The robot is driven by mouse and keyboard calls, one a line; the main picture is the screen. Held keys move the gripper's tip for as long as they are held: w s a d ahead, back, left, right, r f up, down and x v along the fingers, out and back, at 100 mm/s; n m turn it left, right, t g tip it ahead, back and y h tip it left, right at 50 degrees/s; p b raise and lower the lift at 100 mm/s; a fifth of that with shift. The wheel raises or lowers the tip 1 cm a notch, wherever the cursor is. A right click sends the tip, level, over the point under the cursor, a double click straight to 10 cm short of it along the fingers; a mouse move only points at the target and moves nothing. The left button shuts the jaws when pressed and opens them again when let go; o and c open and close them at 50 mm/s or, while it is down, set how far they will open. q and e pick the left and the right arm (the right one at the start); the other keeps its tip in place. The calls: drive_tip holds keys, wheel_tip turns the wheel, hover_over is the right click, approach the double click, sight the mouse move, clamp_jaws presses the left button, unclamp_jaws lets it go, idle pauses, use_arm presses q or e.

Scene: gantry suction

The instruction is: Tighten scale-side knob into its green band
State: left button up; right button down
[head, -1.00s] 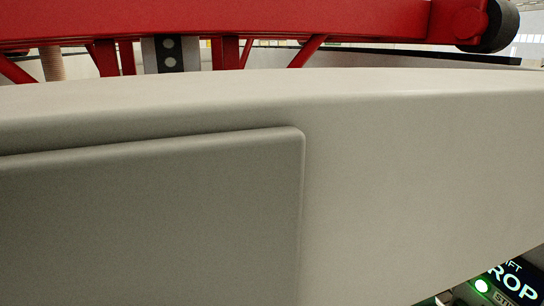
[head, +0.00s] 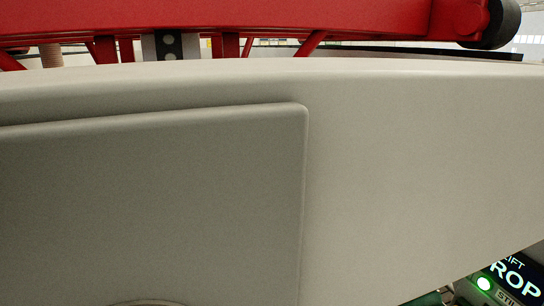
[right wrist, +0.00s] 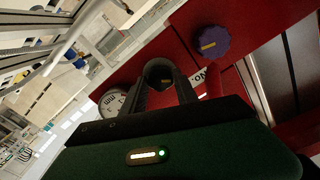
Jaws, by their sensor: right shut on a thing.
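In the right wrist view my right gripper (right wrist: 166,86) is shut around a dark knob (right wrist: 165,80) with a yellow pointer mark, on the red panel (right wrist: 133,72). This knob sits beside a round white dial (right wrist: 111,103), partly hidden by my gripper. A second knob (right wrist: 208,42), purple with a yellow mark, stands free to the upper right. I cannot make out a green band around the held knob. My left gripper shows in neither view, and the head view does not show the knobs.
A large pale arm part of mine fills most of the head view. A red frame (head: 220,20) with a dark roller (head: 497,22) runs behind it. A dark panel (head: 505,280) with a lit green lamp and the letters "ROP" shows at the lower right.

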drive_tip(key=shift+m, duration=0.6)
drive_tip(key=c, duration=0.9)
unclamp_jaws()
drive_tip(key=shift+c, duration=0.2)
